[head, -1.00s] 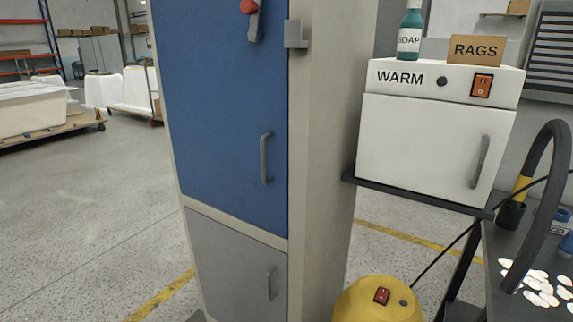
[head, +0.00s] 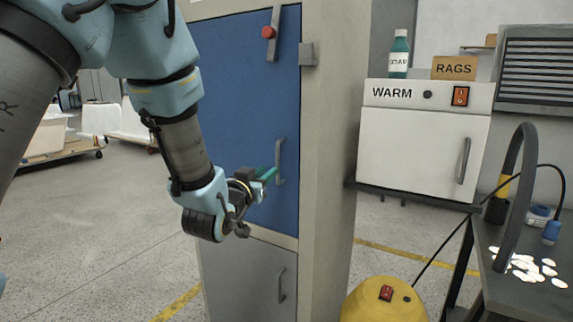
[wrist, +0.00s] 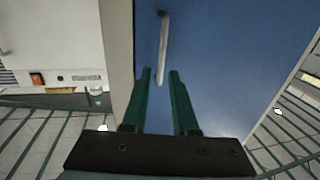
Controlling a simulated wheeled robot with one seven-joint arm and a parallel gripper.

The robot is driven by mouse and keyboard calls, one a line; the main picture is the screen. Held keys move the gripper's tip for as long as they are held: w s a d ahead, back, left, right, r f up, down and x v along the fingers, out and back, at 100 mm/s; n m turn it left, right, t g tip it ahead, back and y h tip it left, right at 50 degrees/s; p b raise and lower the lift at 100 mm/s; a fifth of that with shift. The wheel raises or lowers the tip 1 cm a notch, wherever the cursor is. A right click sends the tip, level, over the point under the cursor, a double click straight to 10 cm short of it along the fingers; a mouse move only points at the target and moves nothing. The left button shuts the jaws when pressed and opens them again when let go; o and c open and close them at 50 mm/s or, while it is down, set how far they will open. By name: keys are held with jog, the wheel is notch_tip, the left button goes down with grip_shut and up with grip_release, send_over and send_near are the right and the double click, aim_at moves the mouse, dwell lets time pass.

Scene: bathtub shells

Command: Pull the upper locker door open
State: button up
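The upper locker door (head: 235,100) is blue and looks shut in the locker frame. Its grey bar handle (head: 280,160) stands upright near the door's right edge in the head view. A grey lever (head: 275,35) with a red knob (head: 268,32) is higher on the door, roughly upright, beside a grey bracket (head: 307,54) on the frame. My gripper (head: 270,174) is at the handle's lower part. In the wrist view its two green fingers (wrist: 160,72) are apart, with the handle (wrist: 163,45) ahead and its near end between the tips. Contact cannot be told.
A grey lower door (head: 245,280) is below. To the right are a white warmer cabinet (head: 420,145) on a shelf, a yellow machine (head: 385,300) on the floor, and a dark workbench (head: 490,285) with a black hose. Open floor lies to the left.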

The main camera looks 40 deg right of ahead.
aim_at(277, 163)
jog(key=p+x, duration=0.3)
jog(key=x, duration=0.6)
jog(key=shift+w, duration=0.15)
grip_shut()
dwell(1.1)
